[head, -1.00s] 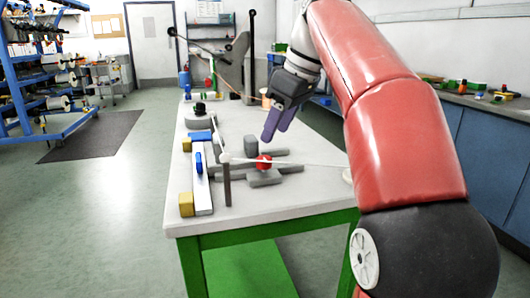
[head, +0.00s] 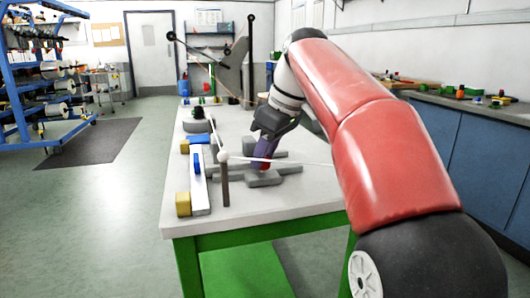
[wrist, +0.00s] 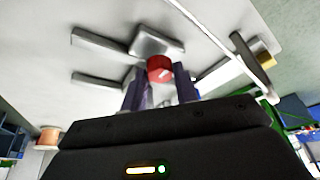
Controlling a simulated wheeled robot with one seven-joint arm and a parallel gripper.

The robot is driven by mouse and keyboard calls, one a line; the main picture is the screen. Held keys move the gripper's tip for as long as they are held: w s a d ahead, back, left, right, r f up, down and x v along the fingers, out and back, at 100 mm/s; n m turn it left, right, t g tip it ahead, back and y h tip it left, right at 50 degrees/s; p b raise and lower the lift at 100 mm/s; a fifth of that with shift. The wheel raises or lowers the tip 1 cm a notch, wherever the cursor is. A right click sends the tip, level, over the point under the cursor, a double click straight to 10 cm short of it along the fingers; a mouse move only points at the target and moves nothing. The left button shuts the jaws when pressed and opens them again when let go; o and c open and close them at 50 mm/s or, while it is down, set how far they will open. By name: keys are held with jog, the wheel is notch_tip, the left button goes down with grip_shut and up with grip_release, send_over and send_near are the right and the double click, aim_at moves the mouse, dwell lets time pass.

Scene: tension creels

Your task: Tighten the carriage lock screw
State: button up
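The red knob, which I take for the carriage lock screw, shows in the wrist view (wrist: 159,68) with a white mark on its face. It sits on a grey carriage block (wrist: 155,42) between grey rails. In the head view the knob (head: 257,165) is partly hidden by my purple fingers. My gripper (head: 264,158) points down at it. In the wrist view my gripper (wrist: 160,80) has its two fingers apart, one toward each side of the knob. Whether either finger touches the knob I cannot tell.
The white bench (head: 240,219) has a green frame. An upright post (head: 224,183) with a white ball on top stands left of the knob, and a pale thread runs from it to the right. A white bar (head: 200,186) and yellow block (head: 183,204) lie further left.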

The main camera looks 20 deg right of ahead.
jog(key=c, duration=0.3)
jog(key=shift+c, duration=0.2)
jog(key=m+h+p, duration=0.1)
jog(key=m, duration=0.1)
jog(key=m+t+p, duration=0.1)
jog(key=m, duration=0.2)
jog(key=shift+s+a+r+h, duration=0.1)
jog(key=shift+a+r+h, duration=0.1)
jog(key=shift+h, duration=0.2)
jog(key=m+h+p, duration=0.1)
jog(key=m, duration=0.2)
jog(key=m+h+p, duration=0.1)
jog(key=m, duration=0.1)
jog(key=shift+a+f+m, duration=0.1)
jog(key=shift+m, duration=0.3)
jog(key=m+h, duration=0.1)
jog(key=m, duration=0.1)
jog(key=m+h, duration=0.1)
jog(key=m, duration=0.2)
jog(key=shift+a+f+m+g, duration=0.1)
jog(key=shift+a+m+g, duration=0.05)
jog(key=shift+m+g, duration=0.15)
jog(key=m, duration=0.2)
jog(key=m+g+h, duration=0.1)
jog(key=m, duration=0.2)
jog(key=shift+w+g, duration=0.2)
jog(key=shift+g, duration=0.1)
jog(key=shift+m+h, duration=0.3)
